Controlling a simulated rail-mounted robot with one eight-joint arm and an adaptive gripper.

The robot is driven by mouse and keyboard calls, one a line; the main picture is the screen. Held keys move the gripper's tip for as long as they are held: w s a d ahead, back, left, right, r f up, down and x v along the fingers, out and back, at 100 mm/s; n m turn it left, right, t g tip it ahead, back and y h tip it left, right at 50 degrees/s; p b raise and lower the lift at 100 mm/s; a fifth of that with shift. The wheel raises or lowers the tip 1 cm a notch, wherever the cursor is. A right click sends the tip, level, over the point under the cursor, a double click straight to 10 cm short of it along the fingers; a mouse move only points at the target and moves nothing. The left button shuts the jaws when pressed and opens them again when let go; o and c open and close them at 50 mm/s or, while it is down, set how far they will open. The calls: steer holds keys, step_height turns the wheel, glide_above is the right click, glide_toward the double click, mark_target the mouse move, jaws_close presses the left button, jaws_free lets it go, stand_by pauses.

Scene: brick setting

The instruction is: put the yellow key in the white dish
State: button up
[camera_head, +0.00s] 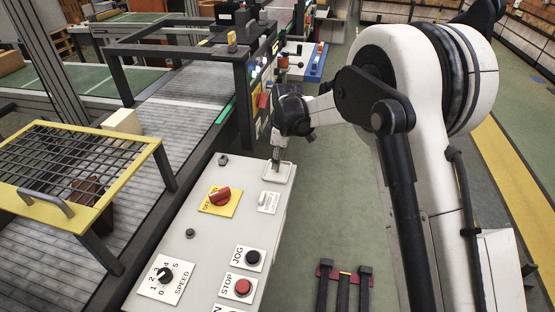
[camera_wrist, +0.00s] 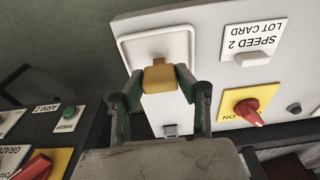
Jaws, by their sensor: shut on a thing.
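My gripper (camera_wrist: 158,82) is shut on the yellow key (camera_wrist: 160,75), whose yellow part shows between the two fingers in the wrist view. The white dish (camera_wrist: 130,50) is a shallow, rounded tray on the light panel, directly behind the key in that view. In the head view my gripper (camera_head: 276,160) points down over the white dish (camera_head: 284,178) at the panel's far right end. The key cannot be made out clearly there. I cannot tell whether the key touches the dish.
The panel carries a red knob on a yellow plate (camera_head: 220,196), a lot card label (camera_head: 268,202), a speed dial (camera_head: 165,275), a jog button (camera_head: 253,257) and a red stop button (camera_head: 242,287). A yellow-framed grid guard (camera_head: 140,160) stands left. Green floor lies right of the panel.

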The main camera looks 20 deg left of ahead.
steer(key=shift+f, duration=0.15)
steer(key=o, duration=1.2)
steer(key=shift+c, duration=0.2)
step_height(320, 180, up, 12)
steer(key=d, duration=0.1)
steer(key=shift+d, duration=0.2)
